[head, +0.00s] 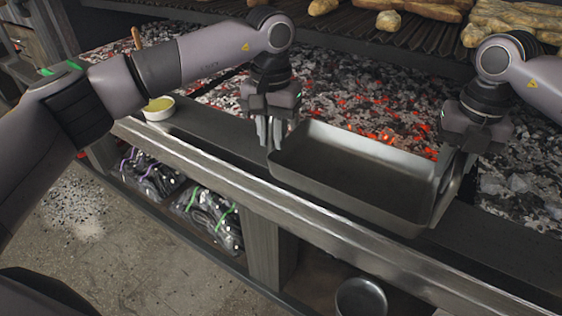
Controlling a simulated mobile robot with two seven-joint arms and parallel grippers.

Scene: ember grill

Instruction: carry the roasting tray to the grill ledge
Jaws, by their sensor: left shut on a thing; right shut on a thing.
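The roasting tray (350,180) is an empty, rectangular grey metal pan in the middle right of the head view. It is over the dark grill ledge (222,150) in front of the ember bed; I cannot tell whether its underside touches the ledge. My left gripper (272,140) points down and is shut on the tray's left end. My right gripper (452,165) is shut on the tray's right end. The fingers partly hide both end walls.
Glowing embers (345,90) lie behind the tray. A small white bowl (158,108) with yellow contents stands on the ledge at left. Bread loaves (420,8) lie on the upper rack. Below are bagged items (210,215) and a metal pot (360,297).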

